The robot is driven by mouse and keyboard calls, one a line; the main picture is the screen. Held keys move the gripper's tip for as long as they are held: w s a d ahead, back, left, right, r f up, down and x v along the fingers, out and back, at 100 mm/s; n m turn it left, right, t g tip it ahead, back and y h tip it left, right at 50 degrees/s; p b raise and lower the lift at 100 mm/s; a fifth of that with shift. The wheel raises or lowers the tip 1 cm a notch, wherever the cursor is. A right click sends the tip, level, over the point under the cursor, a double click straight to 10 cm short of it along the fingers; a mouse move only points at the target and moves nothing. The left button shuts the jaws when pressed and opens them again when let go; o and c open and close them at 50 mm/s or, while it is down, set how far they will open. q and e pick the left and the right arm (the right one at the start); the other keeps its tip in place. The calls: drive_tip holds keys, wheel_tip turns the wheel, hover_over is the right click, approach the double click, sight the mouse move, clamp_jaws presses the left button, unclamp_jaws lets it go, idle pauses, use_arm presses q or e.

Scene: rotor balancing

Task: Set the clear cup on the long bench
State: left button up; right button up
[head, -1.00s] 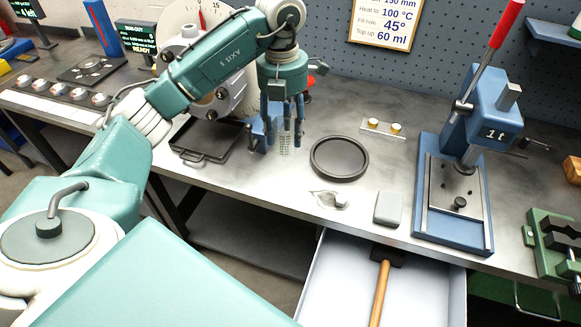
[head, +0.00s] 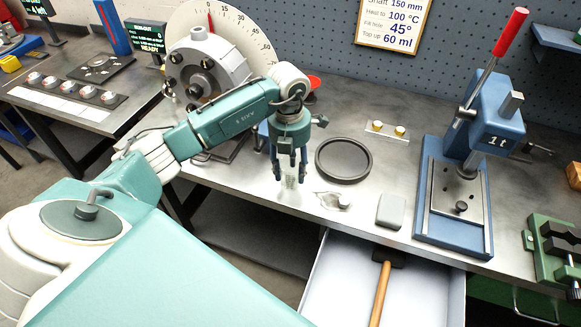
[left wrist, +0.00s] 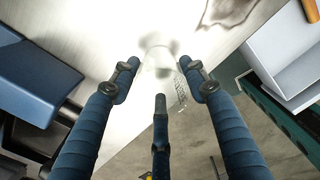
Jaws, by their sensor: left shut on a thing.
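The clear cup (head: 290,181) is transparent with faint graduation marks. My left gripper (head: 289,174) is shut on it and points down over the front part of the long bench (head: 388,166), left of the black round tray. In the left wrist view the cup (left wrist: 160,62) is a faint see-through shape between the fingers of the gripper (left wrist: 160,85), with printed marks along its side. The bench's grey metal top shows behind it. I cannot tell whether the cup's base touches the bench. My right gripper is not in view.
A black round tray (head: 343,176), a grey block (head: 391,210) and a small plate with two brass-coloured pieces (head: 386,131) lie on the bench. A blue press (head: 497,128) stands at right. Below the front edge, an open drawer (head: 430,290) holds a mallet (head: 382,290).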

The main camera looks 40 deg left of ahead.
use_arm(q)
drive_tip(key=shift+f, duration=0.2)
drive_tip(key=o, duration=1.1)
drive_tip(key=shift+o, duration=0.2)
drive_tip(key=shift+r, duration=0.15)
drive_tip(key=shift+r, duration=0.2)
wheel_tip(320, 180, up, 12)
drive_tip(key=b, duration=0.2)
drive_tip(key=shift+a+b, duration=0.15)
drive_tip(key=shift+b, duration=0.25)
drive_tip(key=shift+f, duration=0.15)
